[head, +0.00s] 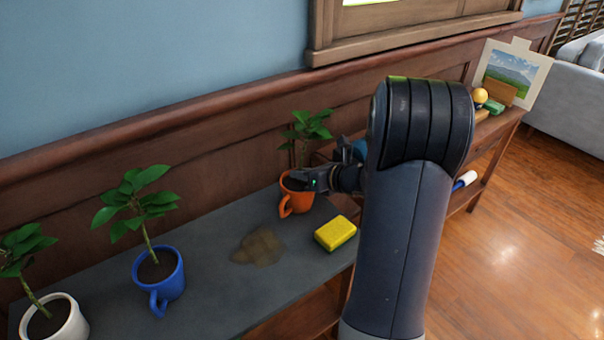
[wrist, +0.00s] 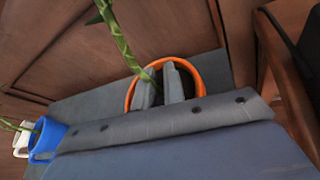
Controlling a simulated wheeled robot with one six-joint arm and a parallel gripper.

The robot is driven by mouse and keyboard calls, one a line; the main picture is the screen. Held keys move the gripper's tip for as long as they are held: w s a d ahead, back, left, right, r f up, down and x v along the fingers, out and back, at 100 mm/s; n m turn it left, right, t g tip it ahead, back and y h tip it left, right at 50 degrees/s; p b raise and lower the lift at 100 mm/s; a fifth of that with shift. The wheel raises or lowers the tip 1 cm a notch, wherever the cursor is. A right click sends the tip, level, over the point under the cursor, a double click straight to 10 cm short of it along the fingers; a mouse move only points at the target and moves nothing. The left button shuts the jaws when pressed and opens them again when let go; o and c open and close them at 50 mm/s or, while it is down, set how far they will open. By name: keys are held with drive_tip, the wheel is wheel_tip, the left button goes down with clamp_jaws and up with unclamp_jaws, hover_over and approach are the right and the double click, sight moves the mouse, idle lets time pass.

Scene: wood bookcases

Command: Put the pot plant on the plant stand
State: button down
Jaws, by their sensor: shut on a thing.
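The orange pot plant (head: 298,203), a mug-like pot with a handle and a leafy green stem, is at the back right end of the grey-topped surface (head: 215,293). My gripper (head: 304,179) is at its rim, from the right. In the wrist view the two fingers (wrist: 160,86) are close together inside the outline of the orange rim (wrist: 203,78), by the stem; I cannot tell whether they pinch rim or stem. The near side of the pot is hidden there. I cannot tell whether its base touches the surface. I cannot tell which piece is the plant stand.
A blue pot plant (head: 158,278) and a white pot plant (head: 58,318) stand to the left. A brown stain (head: 258,247) and a yellow sponge (head: 335,233) lie in front of the orange pot. A wood-panelled wall (head: 215,135) runs behind. A picture (head: 512,72) stands far right.

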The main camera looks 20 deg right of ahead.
drive_tip(key=c, duration=1.5)
unclamp_jaws()
drive_tip(key=shift+r, duration=0.2)
drive_tip(key=p+v, duration=0.3)
drive_tip(key=v, duration=0.9)
drive_tip(key=shift+f, duration=0.1)
